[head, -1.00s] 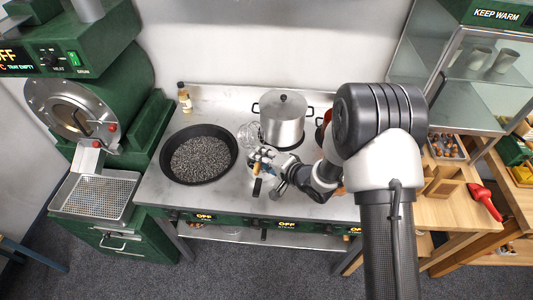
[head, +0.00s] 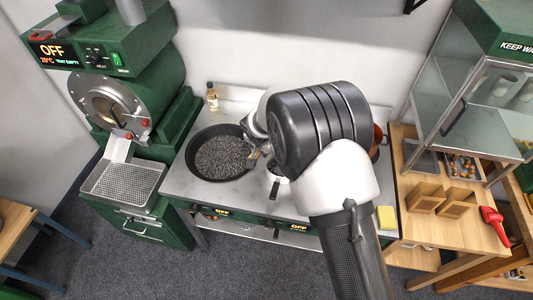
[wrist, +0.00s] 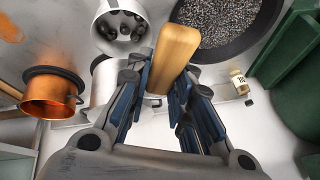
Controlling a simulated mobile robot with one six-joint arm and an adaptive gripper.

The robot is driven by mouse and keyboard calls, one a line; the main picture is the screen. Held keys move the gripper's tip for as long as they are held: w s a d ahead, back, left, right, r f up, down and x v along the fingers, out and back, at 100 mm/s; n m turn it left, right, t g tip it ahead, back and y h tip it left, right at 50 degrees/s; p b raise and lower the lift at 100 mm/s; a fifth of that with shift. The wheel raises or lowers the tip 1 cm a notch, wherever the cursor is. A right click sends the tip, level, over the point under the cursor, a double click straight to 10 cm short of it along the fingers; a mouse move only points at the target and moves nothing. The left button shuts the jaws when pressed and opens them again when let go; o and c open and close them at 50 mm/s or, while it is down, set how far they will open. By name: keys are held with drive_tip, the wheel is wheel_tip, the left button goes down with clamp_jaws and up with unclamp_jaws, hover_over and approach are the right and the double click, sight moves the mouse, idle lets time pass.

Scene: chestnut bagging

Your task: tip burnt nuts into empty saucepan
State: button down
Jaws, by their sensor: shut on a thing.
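My gripper (wrist: 170,85) is shut on a wooden handle (wrist: 176,48) in the wrist view. What the handle belongs to is hidden. In the head view my gripper (head: 256,150) is at the right rim of the black pan, partly hidden by my arm. A small pale saucepan (wrist: 101,24) with several dark round nuts (wrist: 122,25) inside shows at the top of the wrist view. In the head view a small pale saucepan (head: 280,185) with a black handle stands below my arm, its inside mostly hidden.
The wide black pan (head: 246,168) holds grey grains. A copper pot (wrist: 55,108) and the lidded steel pot (wrist: 100,85) stand on the counter. A small bottle (head: 212,97) is behind the pan. A yellow sponge (head: 387,218) lies at the right front.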

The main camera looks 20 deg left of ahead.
drive_tip(key=r, duration=0.1)
drive_tip(key=a+r+h, duration=0.2)
drive_tip(key=r, duration=0.1)
drive_tip(key=shift+n, duration=0.3)
idle(0.3)
drive_tip(key=shift+w+d, duration=0.15)
idle(0.4)
